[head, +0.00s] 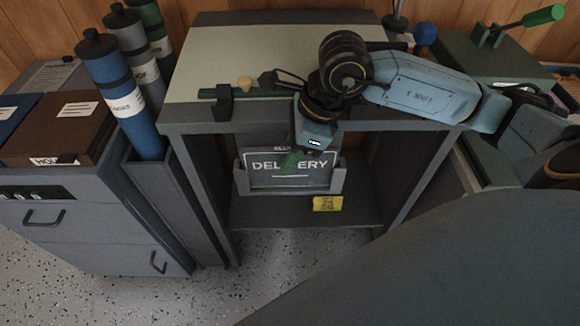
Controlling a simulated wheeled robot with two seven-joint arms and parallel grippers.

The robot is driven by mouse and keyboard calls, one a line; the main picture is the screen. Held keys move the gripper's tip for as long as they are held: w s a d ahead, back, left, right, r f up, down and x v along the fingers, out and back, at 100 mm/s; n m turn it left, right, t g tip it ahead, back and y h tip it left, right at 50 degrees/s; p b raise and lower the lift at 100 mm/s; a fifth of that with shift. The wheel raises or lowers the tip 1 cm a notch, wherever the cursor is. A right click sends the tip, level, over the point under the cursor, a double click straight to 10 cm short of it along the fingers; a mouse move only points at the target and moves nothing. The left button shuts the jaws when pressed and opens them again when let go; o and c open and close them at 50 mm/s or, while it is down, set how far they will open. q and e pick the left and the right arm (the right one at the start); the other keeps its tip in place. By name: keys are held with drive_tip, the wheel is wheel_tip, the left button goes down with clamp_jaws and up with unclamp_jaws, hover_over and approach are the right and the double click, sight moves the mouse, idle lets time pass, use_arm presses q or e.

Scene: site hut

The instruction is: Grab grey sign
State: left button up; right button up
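The grey sign (262,179) with white lettering that reads "DELIVERY" stands upright in a grey holder (338,182) under the drafting table. Another line of lettering above it is partly hidden. My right gripper (292,160) reaches down over the table's front edge, with its green fingers in front of the upper middle of the sign. The fingers cover part of the lettering. I cannot tell whether they touch the sign or how far apart they are. My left gripper is not in view.
The table (240,62) has a raised top with a dark front edge. A yellow label (327,203) is on the shelf below the holder. Blue and grey tubes (123,92) stand at left beside a grey cabinet (75,225). A green-handled device (490,40) stands at right.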

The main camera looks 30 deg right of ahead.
clamp_jaws()
drive_tip(key=shift+r, duration=0.1)
idle(0.4)
